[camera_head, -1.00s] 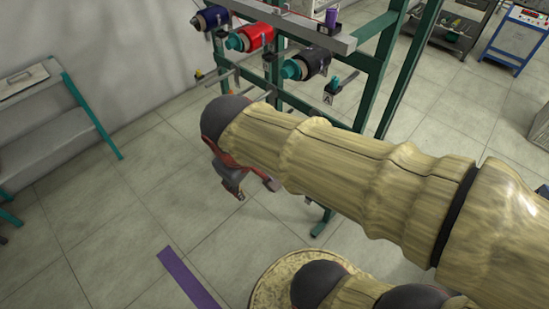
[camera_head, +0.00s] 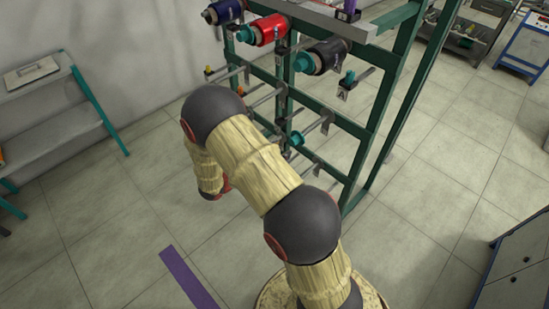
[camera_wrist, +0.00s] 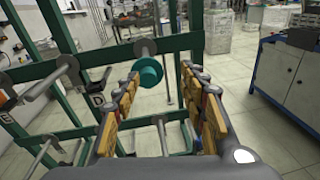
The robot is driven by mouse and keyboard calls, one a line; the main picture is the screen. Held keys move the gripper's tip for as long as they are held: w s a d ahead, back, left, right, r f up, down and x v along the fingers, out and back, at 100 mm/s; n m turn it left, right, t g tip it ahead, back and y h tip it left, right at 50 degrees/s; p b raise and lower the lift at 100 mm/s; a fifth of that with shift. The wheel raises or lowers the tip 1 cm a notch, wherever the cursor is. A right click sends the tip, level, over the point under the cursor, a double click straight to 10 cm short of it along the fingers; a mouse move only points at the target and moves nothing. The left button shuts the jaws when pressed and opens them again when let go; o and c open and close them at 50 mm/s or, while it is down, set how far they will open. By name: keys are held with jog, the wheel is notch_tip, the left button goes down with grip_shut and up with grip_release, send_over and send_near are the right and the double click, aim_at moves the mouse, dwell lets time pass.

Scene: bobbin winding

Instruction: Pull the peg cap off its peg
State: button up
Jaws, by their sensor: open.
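In the wrist view a teal peg cap (camera_wrist: 151,72) sits on the end of a grey peg (camera_wrist: 145,48) on the green rack. My gripper (camera_wrist: 160,80) is open, with its two yellow-padded fingers apart and nothing between the pads. The cap appears ahead of the fingertips, framed between them; I cannot tell the distance. In the head view a teal cap (camera_head: 297,139) shows on a middle-row peg, and another (camera_head: 350,77) is higher up. I cannot tell which of them the wrist view shows. My gripper is mostly hidden behind my arm there.
The green rack (camera_head: 379,128) carries blue, red (camera_head: 270,29) and dark (camera_head: 328,54) spools above, and several bare pegs. In the wrist view another peg (camera_wrist: 45,82) juts out at left. A blue cabinet (camera_wrist: 283,82) stands at right. Floor between is clear.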

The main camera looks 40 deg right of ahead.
aim_at(291, 142)
jog(key=shift+w+d+f+n+t+h+b, duration=0.15)
jog(key=shift+w+d+f+n+t, duration=0.3)
jog(key=shift+d, duration=1.05)
jog(key=shift+w+d+f+n+t+h+b, duration=0.15)
jog(key=shift+w+d+f+n, duration=0.25)
jog(key=shift+d+f, duration=0.8)
jog(key=shift+w+d+f+n+t+h+b, duration=0.1)
jog(key=shift+w+d+f+n+t, duration=0.3)
jog(key=shift+d, duration=1.35)
jog(key=shift+c, duration=0.5)
grip_shut()
jog(key=shift+a, duration=0.15)
jog(key=shift+s+a+p, duration=0.2)
jog(key=shift+a+p, duration=0.15)
jog(key=shift+a, duration=2.5)
